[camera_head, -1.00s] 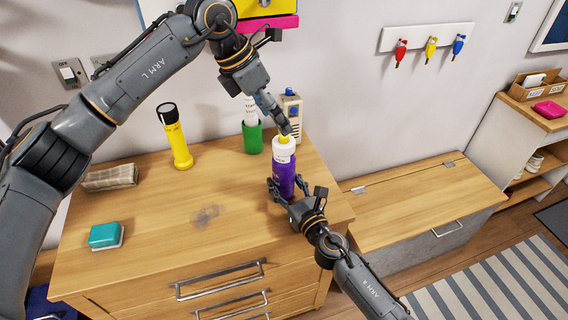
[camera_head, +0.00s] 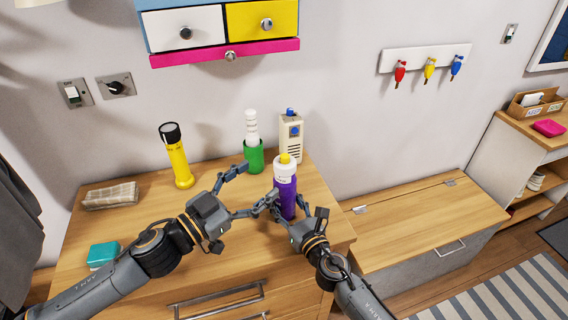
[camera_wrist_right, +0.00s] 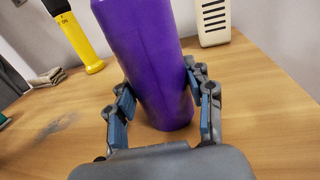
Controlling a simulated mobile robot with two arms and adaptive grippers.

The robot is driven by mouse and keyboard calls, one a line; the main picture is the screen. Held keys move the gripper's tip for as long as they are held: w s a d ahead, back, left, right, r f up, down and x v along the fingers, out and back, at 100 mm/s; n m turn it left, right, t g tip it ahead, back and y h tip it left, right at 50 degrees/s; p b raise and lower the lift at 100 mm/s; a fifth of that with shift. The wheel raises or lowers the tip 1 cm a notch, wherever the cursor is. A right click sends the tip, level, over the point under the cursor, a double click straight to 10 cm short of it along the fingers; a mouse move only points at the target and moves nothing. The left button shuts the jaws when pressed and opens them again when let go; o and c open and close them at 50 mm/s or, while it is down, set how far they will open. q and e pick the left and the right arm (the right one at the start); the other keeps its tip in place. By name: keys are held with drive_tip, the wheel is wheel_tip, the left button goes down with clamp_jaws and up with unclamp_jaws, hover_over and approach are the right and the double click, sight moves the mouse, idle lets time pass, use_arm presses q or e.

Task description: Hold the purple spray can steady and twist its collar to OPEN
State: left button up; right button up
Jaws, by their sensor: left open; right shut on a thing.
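The purple spray can (camera_head: 286,197) stands upright near the right end of the wooden dresser top. It has a white collar (camera_head: 285,168) and a yellow top (camera_head: 285,158). My right gripper (camera_head: 287,205) is shut on the can's lower body; the right wrist view shows the purple body (camera_wrist_right: 150,60) between its two fingers (camera_wrist_right: 160,105). The collar is out of that view. My left gripper (camera_head: 256,186) is open and empty, left of the can, with one finger pointing toward the can's body. Any marking on the collar is too small to read.
A green cup (camera_head: 254,157) holding a white bottle and a beige device (camera_head: 291,138) stand behind the can. A yellow flashlight (camera_head: 178,160), a folded cloth (camera_head: 110,195) and a teal box (camera_head: 103,255) are further left. A low bench (camera_head: 425,215) is to the right.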

sight(277, 169)
use_arm(q)
drive_tip(key=w+d+f+n, duration=0.1)
drive_tip(key=w+d, duration=0.1)
drive_tip(key=w, duration=0.1)
drive_tip(key=w+d+n+y, duration=0.1)
drive_tip(key=w+d, duration=0.1)
drive_tip(key=w+d+f+n, duration=0.1)
drive_tip(key=w+d, duration=0.1)
drive_tip(key=w, duration=0.1)
drive_tip(key=shift+w+d+f+y, duration=0.1)
drive_tip(key=shift+w+f+y, duration=0.2)
drive_tip(key=shift+w+y, duration=0.1)
drive_tip(key=shift+c, duration=0.6)
drive_tip(key=shift+t, duration=0.3)
drive_tip(key=c, duration=1.1)
